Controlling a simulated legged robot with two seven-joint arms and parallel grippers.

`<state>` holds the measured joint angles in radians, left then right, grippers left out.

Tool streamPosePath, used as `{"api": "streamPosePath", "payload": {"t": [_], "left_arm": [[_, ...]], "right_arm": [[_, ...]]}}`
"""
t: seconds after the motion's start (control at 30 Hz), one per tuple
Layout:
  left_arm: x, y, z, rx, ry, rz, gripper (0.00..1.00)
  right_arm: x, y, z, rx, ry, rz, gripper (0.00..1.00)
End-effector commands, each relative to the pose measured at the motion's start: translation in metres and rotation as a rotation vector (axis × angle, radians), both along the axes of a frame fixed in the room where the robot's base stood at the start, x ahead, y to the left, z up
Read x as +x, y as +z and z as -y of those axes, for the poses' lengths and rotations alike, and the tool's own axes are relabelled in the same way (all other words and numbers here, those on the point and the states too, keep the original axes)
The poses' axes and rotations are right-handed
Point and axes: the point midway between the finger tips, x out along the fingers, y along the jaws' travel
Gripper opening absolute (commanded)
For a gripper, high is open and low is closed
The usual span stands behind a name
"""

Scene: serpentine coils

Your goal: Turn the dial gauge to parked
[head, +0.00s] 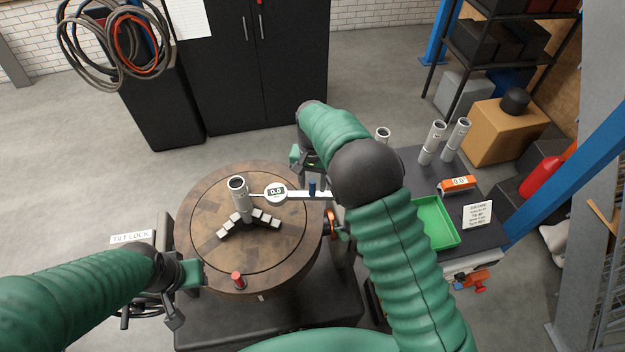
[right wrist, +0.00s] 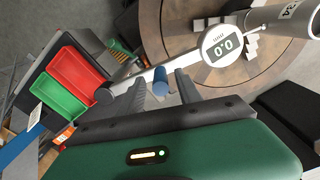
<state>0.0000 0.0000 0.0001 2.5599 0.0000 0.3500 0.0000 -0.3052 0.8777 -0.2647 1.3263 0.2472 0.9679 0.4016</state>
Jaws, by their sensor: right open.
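The dial gauge (head: 276,191) has a round white face reading 0.0. It sits on a white bar beside an upright grey tube (head: 238,192) on the round wooden table (head: 200,225). A blue post (head: 312,187) stands on the bar to the right of the face. In the right wrist view, the gauge (right wrist: 222,45) is beyond my open right gripper (right wrist: 163,92), whose dark fingers appear on either side of the blue post (right wrist: 162,80); contact is unclear.
A red knob (head: 237,281) stands on the table's near edge. A TILT LOCK label (head: 131,237) is at left. The right-hand bench holds a green tray (head: 449,236), an orange meter (head: 457,185) and more tubes (head: 432,142). Bare floor lies left of the table.

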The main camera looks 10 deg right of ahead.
Motion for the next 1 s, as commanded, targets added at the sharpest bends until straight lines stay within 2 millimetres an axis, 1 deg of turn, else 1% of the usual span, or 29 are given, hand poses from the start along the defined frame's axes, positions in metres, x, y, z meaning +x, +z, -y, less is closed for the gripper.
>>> {"api": "streamPosePath", "payload": {"t": [0.1,0.4,1.0], "left_arm": [[0.0000,-0.0003,0.0000,0.000,0.000,0.000,0.36],[0.0000,-0.0003,-0.0001,0.000,0.000,0.000,0.36],[-0.0001,-0.0002,0.0000,0.000,0.000,0.000,0.36]], "right_arm": [[0.0002,-0.0001,-0.0004,0.000,0.000,0.000,0.40],[0.0001,0.0004,-0.0004,0.000,0.000,0.000,0.01],[0.0001,0.0013,-0.0012,0.002,0.001,0.001,0.00]]}}
